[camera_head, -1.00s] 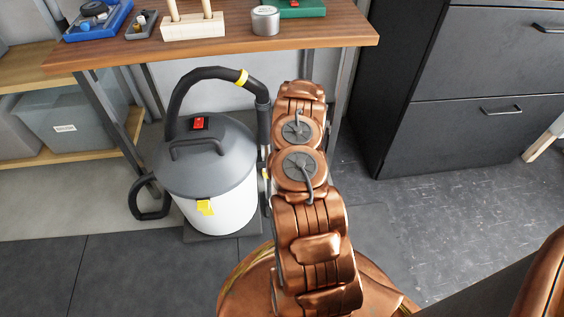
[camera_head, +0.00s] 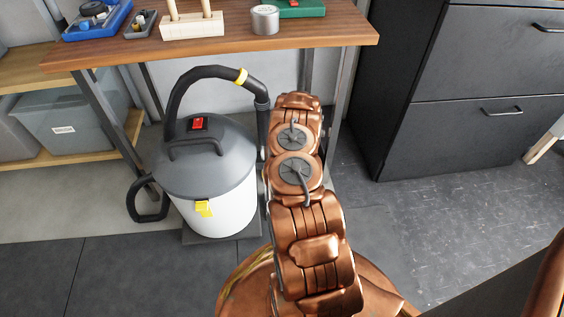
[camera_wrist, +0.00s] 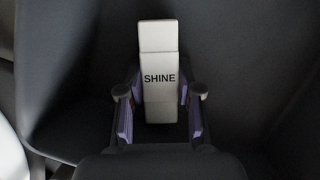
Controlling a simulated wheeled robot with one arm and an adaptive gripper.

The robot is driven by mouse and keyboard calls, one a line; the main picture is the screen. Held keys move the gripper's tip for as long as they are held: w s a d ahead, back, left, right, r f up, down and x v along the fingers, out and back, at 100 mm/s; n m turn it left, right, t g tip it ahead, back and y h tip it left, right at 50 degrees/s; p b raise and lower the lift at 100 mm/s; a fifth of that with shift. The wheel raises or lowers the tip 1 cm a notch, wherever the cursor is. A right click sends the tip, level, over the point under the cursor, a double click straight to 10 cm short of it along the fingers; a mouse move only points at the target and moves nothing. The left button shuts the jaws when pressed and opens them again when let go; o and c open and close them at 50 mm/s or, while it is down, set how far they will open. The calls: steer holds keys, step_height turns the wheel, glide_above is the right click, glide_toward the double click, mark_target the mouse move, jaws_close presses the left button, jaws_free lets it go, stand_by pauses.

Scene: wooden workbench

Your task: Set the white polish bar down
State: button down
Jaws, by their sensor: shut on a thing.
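The white polish bar (camera_wrist: 158,48), marked "SHINE", shows in the wrist view. My gripper (camera_wrist: 160,100) is shut on it, with purple-padded fingers on its left and right sides. The bar sticks out beyond the fingertips. A dark surface fills the space behind it; I cannot tell how far away that surface is. In the head view my copper arm reaches down beside the vacuum, and neither the gripper nor the bar can be seen there.
A wooden workbench (camera_head: 120,52) crosses the top. It bears a blue tray (camera_head: 98,22), a small grey tray (camera_head: 141,24), a pale peg block (camera_head: 193,25), a metal tin (camera_head: 265,19) and a green case (camera_head: 302,8). A grey-and-white vacuum (camera_head: 205,165) stands below, left of my arm. Black drawers (camera_head: 480,90) stand right.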

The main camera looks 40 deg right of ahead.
steer(key=shift+s+f, duration=0.1)
steer(key=shift+f, duration=0.35)
steer(key=c, duration=0.9)
jaws_free()
steer(key=shift+a, duration=0.1)
steer(key=shift+o, duration=0.7)
steer(key=shift+s+f, duration=0.1)
steer(key=shift+f, duration=0.05)
steer(key=shift+a, duration=0.1)
steer(key=shift+s, duration=0.1)
steer(key=shift+s+a+r, duration=0.1)
steer(key=shift+a+r, duration=0.05)
steer(key=shift+r, duration=0.3)
steer(key=p+v, duration=0.1)
steer(key=v, duration=0.2)
steer(key=p+v, duration=0.1)
steer(key=v, duration=0.3)
steer(key=w+p+v, duration=0.1)
steer(key=v, duration=0.2)
steer(key=shift+s+d+r+p, duration=0.15)
steer(key=shift+d+r+p, duration=0.15)
steer(key=shift+r+p, duration=0.15)
steer(key=shift+v, duration=0.8)
steer(key=shift+s, duration=0.1)
